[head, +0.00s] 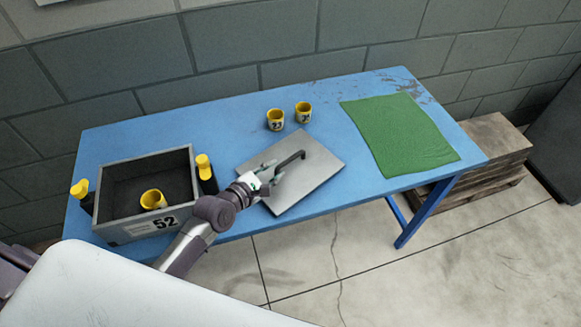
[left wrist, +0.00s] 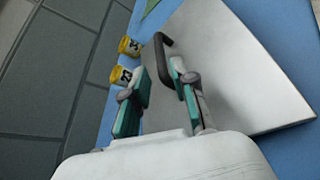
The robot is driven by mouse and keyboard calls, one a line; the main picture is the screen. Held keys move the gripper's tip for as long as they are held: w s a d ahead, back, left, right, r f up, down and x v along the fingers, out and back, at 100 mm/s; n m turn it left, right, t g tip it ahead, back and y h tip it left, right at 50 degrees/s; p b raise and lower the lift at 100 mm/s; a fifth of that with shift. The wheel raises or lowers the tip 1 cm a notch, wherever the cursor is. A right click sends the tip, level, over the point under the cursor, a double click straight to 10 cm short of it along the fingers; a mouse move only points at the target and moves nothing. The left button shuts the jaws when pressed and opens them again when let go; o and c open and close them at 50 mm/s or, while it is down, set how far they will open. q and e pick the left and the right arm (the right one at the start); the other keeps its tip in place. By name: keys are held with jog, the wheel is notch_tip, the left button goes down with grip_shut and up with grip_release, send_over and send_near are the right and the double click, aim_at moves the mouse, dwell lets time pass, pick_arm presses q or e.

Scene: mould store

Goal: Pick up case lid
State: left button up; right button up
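The case lid (head: 318,181) is a flat grey plate with a dark bar handle (head: 291,160) on top. It lies on the blue table near its front edge, and it also shows in the left wrist view (left wrist: 245,75). My left gripper (head: 268,172) is over the lid's left part, at the near end of the handle. In the left wrist view its two green-padded fingers (left wrist: 158,88) stand apart, with the handle (left wrist: 163,52) just beyond the tips and running toward the right finger. I see no grip on the handle. My right gripper is not in view.
A grey case (head: 110,228) marked 52 stands at the table's left, holding a yellow cup (head: 153,199), with yellow-and-black pieces at its sides. Two yellow numbered cups (head: 275,119) (head: 303,112) stand behind the lid. A green mat (head: 400,135) lies at right.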

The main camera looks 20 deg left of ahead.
aim_at(286, 162)
pick_arm(q)
jog(key=x, duration=0.8)
jog(key=shift+p, duration=0.3)
jog(key=shift+s, duration=0.1)
grip_shut()
jog(key=shift+r, duration=0.1)
